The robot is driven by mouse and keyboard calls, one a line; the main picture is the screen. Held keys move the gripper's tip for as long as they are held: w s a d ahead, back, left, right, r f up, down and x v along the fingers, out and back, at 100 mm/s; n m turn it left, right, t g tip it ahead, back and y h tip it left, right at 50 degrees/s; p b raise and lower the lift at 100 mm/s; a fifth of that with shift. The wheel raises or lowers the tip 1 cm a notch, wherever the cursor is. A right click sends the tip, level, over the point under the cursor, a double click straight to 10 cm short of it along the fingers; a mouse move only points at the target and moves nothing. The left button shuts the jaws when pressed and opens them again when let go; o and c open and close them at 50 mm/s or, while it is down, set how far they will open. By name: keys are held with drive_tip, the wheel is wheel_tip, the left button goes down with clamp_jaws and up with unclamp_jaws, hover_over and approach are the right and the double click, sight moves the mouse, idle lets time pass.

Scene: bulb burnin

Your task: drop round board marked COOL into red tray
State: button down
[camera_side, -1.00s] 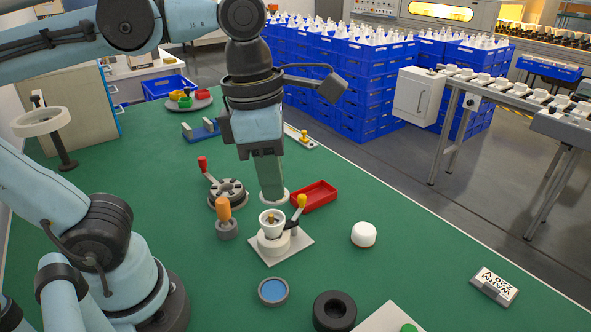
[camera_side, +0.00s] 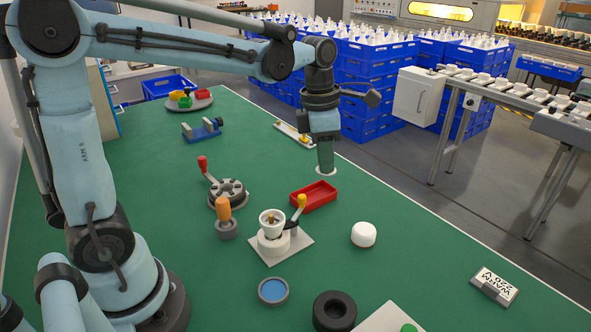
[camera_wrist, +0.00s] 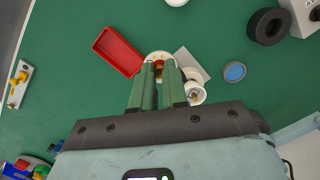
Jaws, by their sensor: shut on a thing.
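My gripper (camera_side: 326,166) is shut on a small round white board (camera_side: 327,172), held at the fingertips. No lettering on the board can be read. In the wrist view the fingers (camera_wrist: 158,68) partly cover the board (camera_wrist: 160,55), and a small coloured part shows at its middle. The red tray (camera_side: 314,195) is an empty open rectangular box on the green table. In the side view the board appears just above the tray's far right corner; in the wrist view the tray (camera_wrist: 118,51) lies left of the board.
A white fixture with a cup (camera_side: 272,235) and yellow-knobbed lever stands in front of the tray. A dark round fixture with a red-knobbed lever (camera_side: 228,190) stands to the left. A white domed part (camera_side: 363,234) lies at right.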

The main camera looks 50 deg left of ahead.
sight(318, 182)
drive_tip(key=shift+w+a+f, duration=0.75)
drive_tip(key=shift+a+f, duration=0.4)
drive_tip(key=shift+f, duration=0.9)
drive_tip(key=shift+w+a+f, duration=0.8)
drive_tip(key=shift+a+f, duration=0.35)
drive_tip(key=shift+f, duration=0.95)
drive_tip(key=shift+w+a+f, duration=0.75)
drive_tip(key=shift+a+f, duration=0.4)
drive_tip(key=shift+f, duration=0.9)
drive_tip(key=c, duration=1.1)
unclamp_jaws()
drive_tip(key=shift+r, duration=0.1)
drive_tip(key=r, duration=0.4)
drive_tip(key=s+r, duration=0.1)
drive_tip(key=r, duration=0.7)
drive_tip(key=shift+s+a, duration=0.15)
drive_tip(key=shift+a, duration=0.25)
